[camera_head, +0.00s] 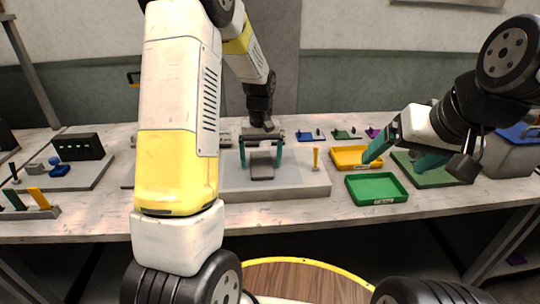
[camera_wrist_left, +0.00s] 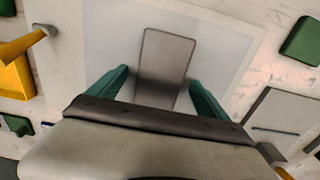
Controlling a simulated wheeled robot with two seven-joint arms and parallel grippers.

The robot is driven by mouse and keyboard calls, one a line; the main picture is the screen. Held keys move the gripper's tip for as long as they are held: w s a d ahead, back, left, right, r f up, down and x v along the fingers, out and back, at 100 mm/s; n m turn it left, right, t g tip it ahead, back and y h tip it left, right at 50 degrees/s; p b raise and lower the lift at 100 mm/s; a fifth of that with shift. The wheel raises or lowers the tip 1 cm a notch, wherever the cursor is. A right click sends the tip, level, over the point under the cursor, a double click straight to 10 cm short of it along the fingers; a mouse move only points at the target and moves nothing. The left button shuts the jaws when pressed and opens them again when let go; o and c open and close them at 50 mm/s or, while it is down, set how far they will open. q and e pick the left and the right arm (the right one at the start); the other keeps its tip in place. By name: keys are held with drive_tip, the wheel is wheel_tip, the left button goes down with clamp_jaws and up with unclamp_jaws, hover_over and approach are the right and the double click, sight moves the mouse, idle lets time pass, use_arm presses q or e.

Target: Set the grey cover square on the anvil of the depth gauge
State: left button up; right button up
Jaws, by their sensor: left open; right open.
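A grey block that looks like the cover (camera_head: 262,168) stands on a pale square on the light grey plinth (camera_head: 300,190). It also shows in the left wrist view as a grey rectangle (camera_wrist_left: 168,55). My left gripper (camera_head: 261,155) is open, with its teal fingers on either side of the grey block; in the left wrist view (camera_wrist_left: 158,80) there is a gap beside each finger. I cannot tell the anvil apart from the cover.
An orange tray (camera_head: 357,168) and a green tray (camera_head: 404,188) lie to the right. A grey board (camera_head: 85,183) with a black block (camera_head: 76,147) is at the left. My left arm hides part of the table.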

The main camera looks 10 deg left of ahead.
use_arm(q)
drive_tip(key=shift+f, duration=0.25)
drive_tip(key=c, duration=1.7)
drive_tip(key=shift+o, duration=0.2)
drive_tip(key=shift+r, duration=0.15)
